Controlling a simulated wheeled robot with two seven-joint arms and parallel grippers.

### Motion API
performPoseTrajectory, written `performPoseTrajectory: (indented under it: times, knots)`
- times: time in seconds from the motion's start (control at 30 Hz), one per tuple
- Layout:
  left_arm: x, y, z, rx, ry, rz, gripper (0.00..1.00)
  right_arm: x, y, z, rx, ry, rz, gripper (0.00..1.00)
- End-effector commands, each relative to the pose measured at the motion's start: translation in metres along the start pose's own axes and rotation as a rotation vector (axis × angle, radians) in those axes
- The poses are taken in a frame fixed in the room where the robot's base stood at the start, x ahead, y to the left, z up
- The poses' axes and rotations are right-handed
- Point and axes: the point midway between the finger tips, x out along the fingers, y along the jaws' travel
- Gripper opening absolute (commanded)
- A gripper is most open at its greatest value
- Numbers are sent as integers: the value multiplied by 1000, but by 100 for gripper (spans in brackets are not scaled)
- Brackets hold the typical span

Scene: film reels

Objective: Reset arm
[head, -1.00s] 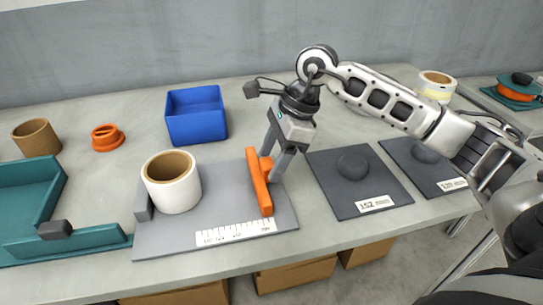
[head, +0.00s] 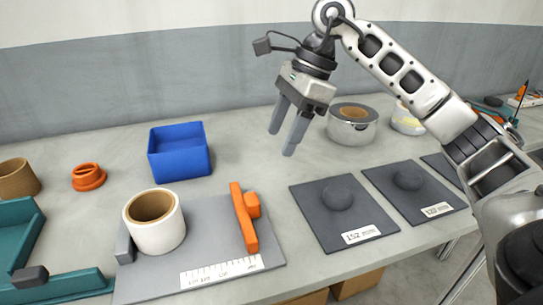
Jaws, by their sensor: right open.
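My right gripper (head: 281,141) hangs in the air above the table's middle, pointing down, its two grey fingers apart with nothing between them. It is above and clear of the orange bar-shaped piece (head: 243,217), which stands on the grey plate (head: 213,231) with the white ruler strip. A white roll with a brown core (head: 158,232) stands upright on the same plate, left of the orange piece, beside a small grey block (head: 125,243). My left gripper is not in view.
A blue bin (head: 180,160) stands behind the plate. Dark mats (head: 334,225) with round dark lumps and labels lie to the right. A silver-sided roll (head: 352,128) stands behind them. An orange ring (head: 88,178), a brown tube (head: 17,181) and a teal tray (head: 58,284) are at left.

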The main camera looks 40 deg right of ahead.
Motion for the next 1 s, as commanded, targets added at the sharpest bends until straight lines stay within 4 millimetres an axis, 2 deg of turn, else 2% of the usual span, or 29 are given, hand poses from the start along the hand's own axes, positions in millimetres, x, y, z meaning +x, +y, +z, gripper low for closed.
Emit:
performPoseTrajectory:
  times: [0.1,0.2,0.8,0.87,1.0]
  knots:
    - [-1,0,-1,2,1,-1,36,-15,0,0,0,0,-1,58]
    - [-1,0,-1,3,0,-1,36,-20,0,0,0,-1,0,58]
    - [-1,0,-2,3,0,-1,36,-22,0,0,0,0,0,58]
    - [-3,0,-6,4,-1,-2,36,-27,0,2,0,0,0,58]
    - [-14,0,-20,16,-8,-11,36,-51,0,12,0,0,0,58]
